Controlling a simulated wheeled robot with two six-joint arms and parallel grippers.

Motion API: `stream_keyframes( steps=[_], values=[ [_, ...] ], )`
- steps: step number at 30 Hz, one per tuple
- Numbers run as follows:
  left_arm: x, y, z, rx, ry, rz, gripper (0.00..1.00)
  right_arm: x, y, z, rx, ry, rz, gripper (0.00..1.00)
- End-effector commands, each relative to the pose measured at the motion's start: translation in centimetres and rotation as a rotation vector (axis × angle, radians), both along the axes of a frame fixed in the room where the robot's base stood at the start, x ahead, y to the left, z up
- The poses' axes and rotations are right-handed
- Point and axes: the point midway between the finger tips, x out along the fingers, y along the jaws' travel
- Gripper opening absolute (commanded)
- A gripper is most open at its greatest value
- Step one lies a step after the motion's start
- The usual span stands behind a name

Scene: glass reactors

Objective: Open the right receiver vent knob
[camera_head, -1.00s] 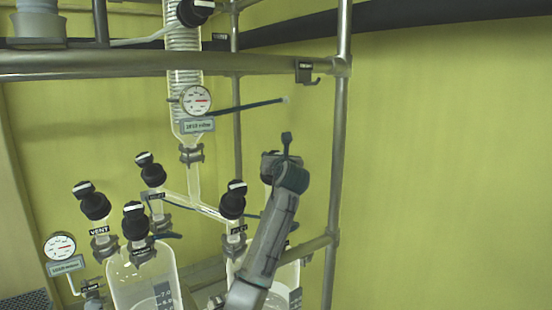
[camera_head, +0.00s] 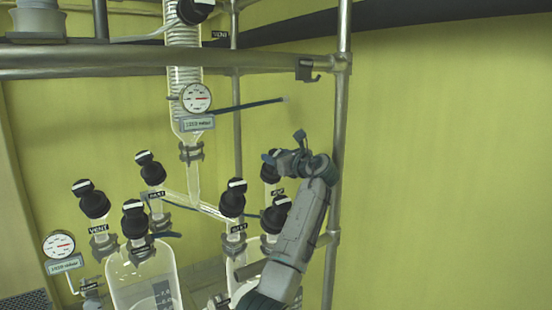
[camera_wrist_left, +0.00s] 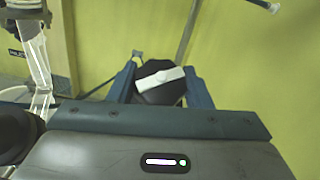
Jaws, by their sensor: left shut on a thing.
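The right receiver (camera_head: 246,272) is the glass vessel at the lower middle, partly hidden by my left arm. Several black knobs with white bars top it: one at its left (camera_head: 233,197), one in front (camera_head: 277,212), and one at the back (camera_head: 272,170). My left gripper (camera_head: 272,158) is at the back knob, whose label is too small to read. In the left wrist view, the blue fingers (camera_wrist_left: 160,88) are shut on this black knob (camera_wrist_left: 158,92), one on each side. Its white bar (camera_wrist_left: 160,78) lies slightly tilted across the top. My right gripper is not in view.
A steel post (camera_head: 336,170) stands close to the right of my left arm. A condenser (camera_head: 185,90) with a gauge (camera_head: 196,97) and a thin dark rod (camera_head: 250,105) are above left. The left receiver (camera_head: 135,275) carries similar knobs. The wall side at right is free.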

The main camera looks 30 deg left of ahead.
Motion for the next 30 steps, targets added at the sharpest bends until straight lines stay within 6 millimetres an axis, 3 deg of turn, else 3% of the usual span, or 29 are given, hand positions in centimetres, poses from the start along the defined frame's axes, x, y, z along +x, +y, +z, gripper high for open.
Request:
stream_keyframes(
  steps=[9, 26, 27, 30],
  values=[
    [0.03, 0.00, 0.10, -0.039, -0.059, 0.122, 0.22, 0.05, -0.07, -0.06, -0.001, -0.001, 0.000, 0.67],
    [0.02, -0.01, 0.02, -0.050, -0.073, 0.151, 0.22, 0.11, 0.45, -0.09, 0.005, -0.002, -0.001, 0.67],
    [0.01, 0.00, 0.02, -0.050, -0.073, 0.151, 0.49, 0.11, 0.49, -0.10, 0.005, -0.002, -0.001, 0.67],
    [0.01, 0.00, 0.02, -0.050, -0.073, 0.151, 0.67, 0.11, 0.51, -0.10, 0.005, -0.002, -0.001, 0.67]
  ],
)
